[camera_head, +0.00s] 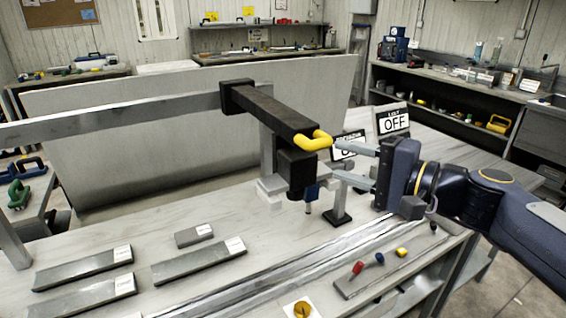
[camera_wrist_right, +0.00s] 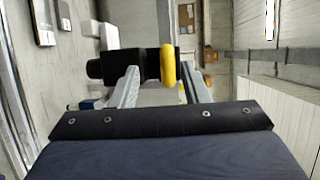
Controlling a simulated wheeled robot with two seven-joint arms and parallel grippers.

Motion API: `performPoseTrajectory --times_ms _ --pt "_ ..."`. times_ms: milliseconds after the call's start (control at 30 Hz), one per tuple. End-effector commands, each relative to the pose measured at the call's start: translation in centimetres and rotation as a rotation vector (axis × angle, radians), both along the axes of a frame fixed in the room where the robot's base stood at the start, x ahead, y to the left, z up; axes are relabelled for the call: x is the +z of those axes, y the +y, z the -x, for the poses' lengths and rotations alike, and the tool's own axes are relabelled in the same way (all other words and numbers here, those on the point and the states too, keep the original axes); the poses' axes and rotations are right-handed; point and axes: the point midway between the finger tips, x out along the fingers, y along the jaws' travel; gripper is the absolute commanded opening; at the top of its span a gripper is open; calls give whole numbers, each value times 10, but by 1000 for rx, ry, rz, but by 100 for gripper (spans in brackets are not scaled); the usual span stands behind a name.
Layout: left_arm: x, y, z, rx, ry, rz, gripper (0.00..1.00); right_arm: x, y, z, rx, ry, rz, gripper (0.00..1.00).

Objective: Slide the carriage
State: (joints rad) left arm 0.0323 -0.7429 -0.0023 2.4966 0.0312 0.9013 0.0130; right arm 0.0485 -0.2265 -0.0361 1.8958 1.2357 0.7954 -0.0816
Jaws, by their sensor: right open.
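The carriage is a black arm (camera_head: 270,108) with a block (camera_head: 297,172) hanging under its near end. It sits on a long grey rail (camera_head: 130,115). A yellow handle (camera_head: 312,143) sticks out from its near end. My right gripper (camera_head: 342,163) comes in from the right, open, with its fingertips close to the handle. In the right wrist view the handle (camera_wrist_right: 168,65) appears between the two fingers, nearer the right one. I cannot tell whether it lies within them or just beyond. I see no contact. My left gripper is out of view.
A sign reading OFF (camera_head: 394,123) stands behind my right gripper, and another sign (camera_head: 348,145) is partly hidden by it. Several labelled grey bars (camera_head: 200,262) lie on the bench at left. A strip with coloured knobs (camera_head: 350,286) lies at front right. A pale panel (camera_head: 130,145) stands behind the rail.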

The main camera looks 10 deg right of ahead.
Motion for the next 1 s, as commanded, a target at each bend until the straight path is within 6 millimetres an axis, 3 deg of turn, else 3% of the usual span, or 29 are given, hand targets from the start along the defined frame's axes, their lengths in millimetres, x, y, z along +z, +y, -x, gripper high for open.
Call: performPoseTrajectory --times_ms 167,533,933,1000 --pt "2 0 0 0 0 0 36 8 4 -17 -12 -5 -44 42" --pt "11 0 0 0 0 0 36 6 42 -57 -11 -5 -42 42" --pt "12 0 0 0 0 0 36 4 50 -64 -11 -7 -41 42" --pt "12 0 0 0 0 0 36 4 50 -64 -12 -6 -40 35"
